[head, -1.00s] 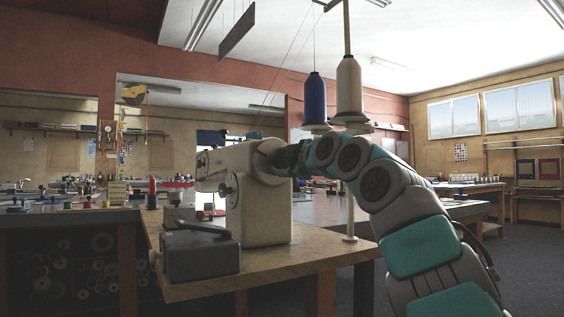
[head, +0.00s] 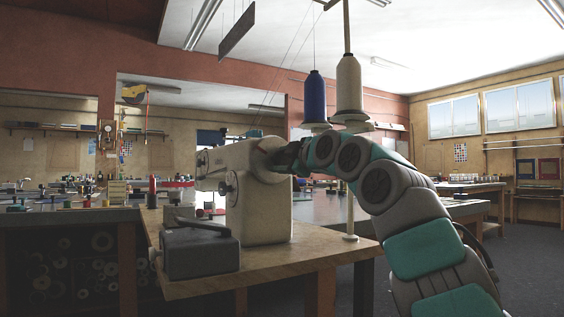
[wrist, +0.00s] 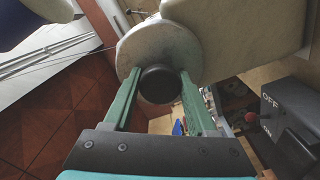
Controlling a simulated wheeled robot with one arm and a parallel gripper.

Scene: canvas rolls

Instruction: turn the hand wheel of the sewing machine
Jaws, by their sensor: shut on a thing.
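The cream sewing machine (head: 262,215) stands on a wooden table. Its round pale hand wheel (head: 266,160) is at the upper right end, partly hidden by my gripper (head: 283,158) in the head view. In the wrist view, the hand wheel (wrist: 185,48) faces me, with a dark round knob (wrist: 158,84) at its lower middle. The two green fingers of my gripper (wrist: 160,76) lie on either side of this knob and are shut on it. The contact at the fingertips is partly hidden by the knob.
A dark grey box (head: 200,252) sits on the table (head: 310,250) in front of the machine. A thread stand pole (head: 350,205) with blue (head: 315,100) and white (head: 348,85) spools rises near my arm. A black OFF switch box (wrist: 290,115) is right of my gripper.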

